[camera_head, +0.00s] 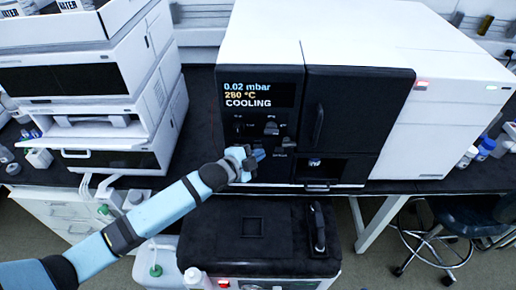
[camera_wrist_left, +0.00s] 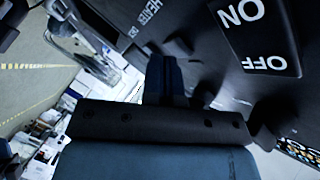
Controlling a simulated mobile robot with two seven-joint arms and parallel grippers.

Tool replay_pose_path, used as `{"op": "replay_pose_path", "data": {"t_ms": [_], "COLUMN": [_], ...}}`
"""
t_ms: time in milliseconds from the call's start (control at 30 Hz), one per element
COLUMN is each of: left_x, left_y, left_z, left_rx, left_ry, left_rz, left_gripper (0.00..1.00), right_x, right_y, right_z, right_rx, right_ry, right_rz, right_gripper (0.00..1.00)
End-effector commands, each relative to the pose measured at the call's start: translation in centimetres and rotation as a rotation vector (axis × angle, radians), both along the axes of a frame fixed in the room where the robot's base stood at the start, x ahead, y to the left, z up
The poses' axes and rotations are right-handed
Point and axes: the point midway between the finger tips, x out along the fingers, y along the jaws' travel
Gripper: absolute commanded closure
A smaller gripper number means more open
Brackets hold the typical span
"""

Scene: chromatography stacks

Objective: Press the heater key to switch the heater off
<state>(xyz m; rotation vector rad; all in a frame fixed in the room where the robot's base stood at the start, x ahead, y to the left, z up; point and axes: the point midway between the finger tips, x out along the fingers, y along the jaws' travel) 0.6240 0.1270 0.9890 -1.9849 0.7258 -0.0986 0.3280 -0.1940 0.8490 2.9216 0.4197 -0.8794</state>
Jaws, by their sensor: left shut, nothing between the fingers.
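The instrument's black control panel (camera_head: 262,112) has a display (camera_head: 259,95) reading 0.02 mbar, 280 °C and COOLING. Small dark keys sit below the display, one of them (camera_head: 271,128) just above my left gripper (camera_head: 259,154). My left gripper is shut and empty at the lower part of the panel; I cannot tell whether it touches it. In the left wrist view, the shut fingers (camera_wrist_left: 164,72) point at the dark panel. A HEATER label (camera_wrist_left: 150,12) shows above them, and a large black key marked ON and OFF (camera_wrist_left: 258,35) is at upper right. My right gripper is not in view.
A white instrument stack (camera_head: 85,100) stands to the left and a white cabinet (camera_head: 445,110) to the right. A black-topped unit (camera_head: 250,262) stands below the bench front, under my left arm. A stool (camera_head: 450,220) is at lower right.

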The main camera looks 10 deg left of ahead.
Motion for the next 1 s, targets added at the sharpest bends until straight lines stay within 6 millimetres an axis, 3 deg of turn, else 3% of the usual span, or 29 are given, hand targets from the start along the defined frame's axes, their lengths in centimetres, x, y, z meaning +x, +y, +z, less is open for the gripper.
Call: {"op": "replay_pose_path", "data": {"t_ms": [533, 1000], "left_x": [-1.2, -5.8], "left_y": [-0.3, -1.2], "left_z": [0.1, 0.2], "left_rx": [0.000, -0.002], "left_ry": [0.001, 0.003], "left_rz": [0.000, 0.000], "left_gripper": [1.00, 1.00], "right_x": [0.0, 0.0], "right_y": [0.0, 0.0], "right_z": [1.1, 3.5], "right_rx": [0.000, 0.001], "right_ry": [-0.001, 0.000], "right_rz": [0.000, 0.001], "right_gripper": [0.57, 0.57]}}
